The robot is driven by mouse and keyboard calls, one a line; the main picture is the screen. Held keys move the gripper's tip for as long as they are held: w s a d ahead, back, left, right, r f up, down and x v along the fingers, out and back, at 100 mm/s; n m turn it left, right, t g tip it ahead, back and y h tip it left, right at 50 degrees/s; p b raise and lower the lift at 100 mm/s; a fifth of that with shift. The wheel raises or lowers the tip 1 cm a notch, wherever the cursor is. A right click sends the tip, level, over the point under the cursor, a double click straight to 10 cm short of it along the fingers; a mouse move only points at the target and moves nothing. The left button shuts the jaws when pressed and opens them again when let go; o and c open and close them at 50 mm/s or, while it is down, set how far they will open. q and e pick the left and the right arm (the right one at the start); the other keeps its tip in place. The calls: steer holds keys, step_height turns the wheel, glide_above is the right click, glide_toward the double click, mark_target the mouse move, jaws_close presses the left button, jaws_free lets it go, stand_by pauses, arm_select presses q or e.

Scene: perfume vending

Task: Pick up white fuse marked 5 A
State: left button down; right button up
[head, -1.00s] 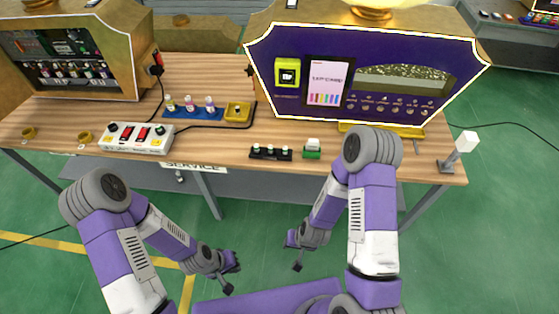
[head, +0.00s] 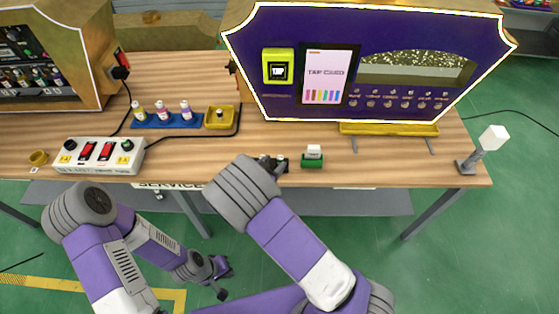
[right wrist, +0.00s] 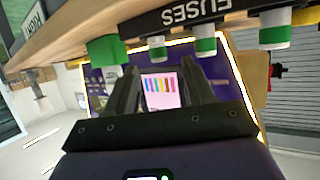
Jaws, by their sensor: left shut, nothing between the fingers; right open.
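A black fuse rack (head: 283,163) stands near the table's front edge, partly hidden by my right arm in the head view. In the right wrist view the rack (right wrist: 178,17), lettered FUSES, holds several white fuses with green bands, including a middle one (right wrist: 205,45) and a larger one (right wrist: 275,32). I cannot read a 5 A mark. My right gripper (right wrist: 159,70) is open and empty, its fingers apart near the rack; my arm hides it in the head view. My left gripper (head: 218,278) is shut and empty, low in front of the table.
A green holder with a white top (head: 313,157) stands right of the rack. The white switch box (head: 100,156), blue bottle tray (head: 167,120) and yellow dish (head: 220,119) are to the left. The purple vending panel (head: 365,65) stands behind. The table front at right is fairly clear.

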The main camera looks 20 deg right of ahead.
mark_target(279, 159)
steer(key=b+x, duration=0.2)
steer(key=x, duration=0.3)
steer(key=shift+w+d+f, duration=0.1)
steer(key=shift+d, duration=0.15)
steer(key=shift+c, duration=0.3)
jaws_close()
